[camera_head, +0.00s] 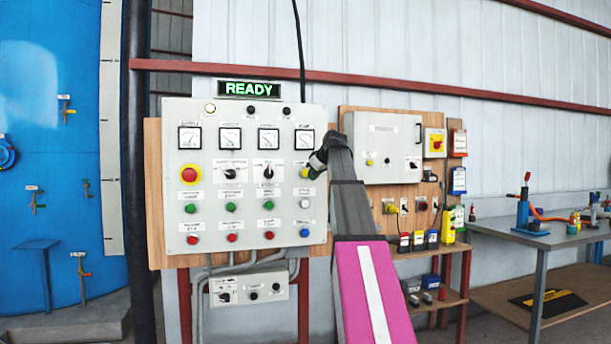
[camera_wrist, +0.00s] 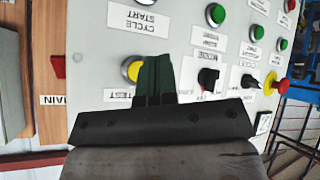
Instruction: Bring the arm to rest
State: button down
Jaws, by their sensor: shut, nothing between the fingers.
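My arm reaches up and forward to the control panel (camera_head: 250,180), a light grey board with gauges, knobs and coloured buttons. My gripper (camera_head: 314,165) is at the panel's right edge, next to a yellow button, and nothing shows in it. In the wrist view my gripper (camera_wrist: 155,65) is shut, its fingertips beside the yellow button (camera_wrist: 132,70) labelled TEST and partly covering it. I cannot tell whether they touch it. A green READY sign (camera_head: 249,88) is lit above the panel.
A grey box (camera_head: 384,145) is mounted right of the panel. A yellow-red emergency button (camera_head: 189,175) is on the panel's left. A shelf (camera_head: 435,250) and a workbench (camera_head: 560,236) stand to the right. A blue tank (camera_head: 50,200) is at far left.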

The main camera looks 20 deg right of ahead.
jog(key=shift+f, duration=0.1)
dwell(0.6)
jog(key=s+a+f+m+g, duration=0.1)
jog(key=s+a+f, duration=0.15)
jog(key=f, duration=1.05)
jog(key=s+a+f+m+g+h, duration=0.1)
jog(key=a+f+m+g, duration=0.15)
jog(key=f, duration=1.05)
jog(key=s+a+f+m+g, duration=0.1)
jog(key=s+a+f, duration=0.15)
jog(key=f, duration=1.05)
jog(key=s+a+f+m+g+h, duration=0.1)
jog(key=s+a+f, duration=0.3)
jog(key=s+f, duration=0.8)
jog(key=s+a+f+m+g+h, duration=0.1)
jog(key=s+a+f+m+g, duration=0.1)
jog(key=s+f, duration=0.9)
notch_tip(320, 180, down, 7)
jog(key=shift+s+a+r+g, duration=0.1)
jog(key=shift+s+a+g, duration=0.3)
jog(key=shift+a+g, duration=0.45)
